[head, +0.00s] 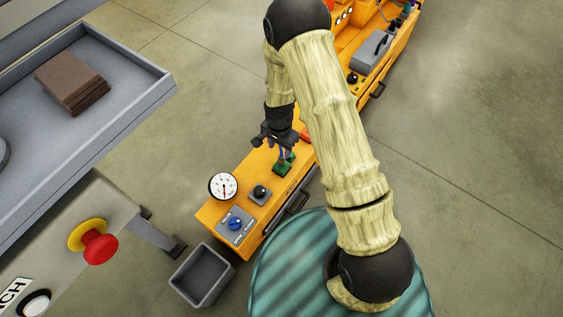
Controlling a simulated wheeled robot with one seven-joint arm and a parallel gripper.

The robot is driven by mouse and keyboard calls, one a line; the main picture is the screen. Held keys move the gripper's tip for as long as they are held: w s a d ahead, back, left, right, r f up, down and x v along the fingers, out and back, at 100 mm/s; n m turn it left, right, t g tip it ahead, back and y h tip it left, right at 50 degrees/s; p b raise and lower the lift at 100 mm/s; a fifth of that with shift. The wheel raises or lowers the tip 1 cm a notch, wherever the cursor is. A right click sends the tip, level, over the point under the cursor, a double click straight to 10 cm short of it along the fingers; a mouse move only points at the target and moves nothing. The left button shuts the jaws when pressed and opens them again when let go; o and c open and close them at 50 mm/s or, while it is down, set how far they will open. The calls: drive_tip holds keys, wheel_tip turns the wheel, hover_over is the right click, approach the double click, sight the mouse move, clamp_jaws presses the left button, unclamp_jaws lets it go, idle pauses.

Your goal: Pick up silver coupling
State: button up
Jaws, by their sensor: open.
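I cannot make out a silver coupling in the head view; it may be hidden by my arm or too small to tell. My gripper (276,142) is open and hangs over the orange bench (262,154). A small green part (284,168) with something blue at its top sits on the bench just below and to the right of my gripper. I cannot tell whether my fingers touch it. Nothing clear shows between the fingers.
A dial gauge (223,186), a black knob (260,193) and a blue-knob panel (236,223) stand on the bench's near end. A grey bin (202,275) is below. A grey tray (128,68) holds brown slabs (72,82). A red button (99,247) is lower left.

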sight(279, 158)
wheel_tip(279, 158, down, 4)
drive_tip(key=shift+w+f+b, duration=0.1)
drive_tip(key=shift+f+b, duration=0.1)
drive_tip(key=shift+b, duration=0.4)
drive_tip(key=shift+w, duration=0.15)
drive_tip(key=shift+a+f, duration=0.2)
drive_tip(key=f+b, duration=0.1)
drive_tip(key=f, duration=0.1)
drive_tip(key=d+f+b, duration=0.1)
drive_tip(key=f, duration=0.2)
drive_tip(key=shift+d+b, duration=0.1)
drive_tip(key=shift+b, duration=0.3)
drive_tip(key=shift+r, duration=0.1)
clamp_jaws()
